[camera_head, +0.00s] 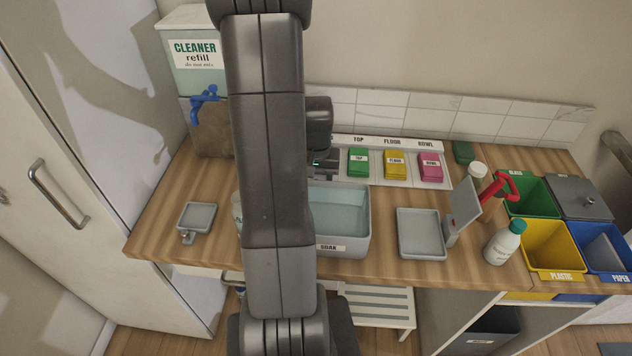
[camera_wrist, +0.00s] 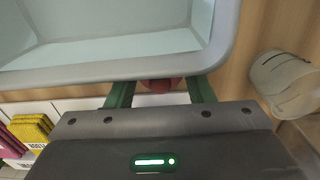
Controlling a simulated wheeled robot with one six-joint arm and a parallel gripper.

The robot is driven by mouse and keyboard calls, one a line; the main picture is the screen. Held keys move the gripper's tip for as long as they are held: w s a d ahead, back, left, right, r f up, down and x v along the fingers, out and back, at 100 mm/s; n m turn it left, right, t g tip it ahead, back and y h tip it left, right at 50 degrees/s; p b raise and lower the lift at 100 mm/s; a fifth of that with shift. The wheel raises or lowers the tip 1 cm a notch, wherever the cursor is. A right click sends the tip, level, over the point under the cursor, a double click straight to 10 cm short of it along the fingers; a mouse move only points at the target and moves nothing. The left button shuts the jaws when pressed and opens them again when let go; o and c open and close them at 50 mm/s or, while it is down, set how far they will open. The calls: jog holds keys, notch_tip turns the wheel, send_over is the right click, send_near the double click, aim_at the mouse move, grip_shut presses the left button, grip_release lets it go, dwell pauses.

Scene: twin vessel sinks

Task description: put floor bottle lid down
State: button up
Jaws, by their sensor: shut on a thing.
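My gripper (camera_wrist: 160,92) shows in the wrist view with its two green fingers on either side of a small dark-red round piece (camera_wrist: 160,85), which looks like the bottle lid. The gripper is shut on it, beside the rim of the grey soak basin (camera_wrist: 110,72). A pale bottle or cup-like vessel (camera_wrist: 284,82) stands to the right in the wrist view; I cannot tell whether it is the floor bottle. In the head view my arm hides the fingertips and the lid, and a pale vessel (camera_head: 236,212) is partly hidden at the arm's left edge.
The soak basin (camera_head: 341,246) holds water. A grey tray (camera_head: 421,254) lies to its right, and a small grey dish (camera_head: 197,217) to the left. Labelled sponges (camera_head: 394,166) stand behind. A white bottle (camera_head: 504,243) with a green cap and coloured bins (camera_head: 553,246) are at right.

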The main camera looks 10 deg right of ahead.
jog(key=shift+f, duration=0.1)
jog(key=o, duration=0.9)
jog(key=shift+o, duration=0.2)
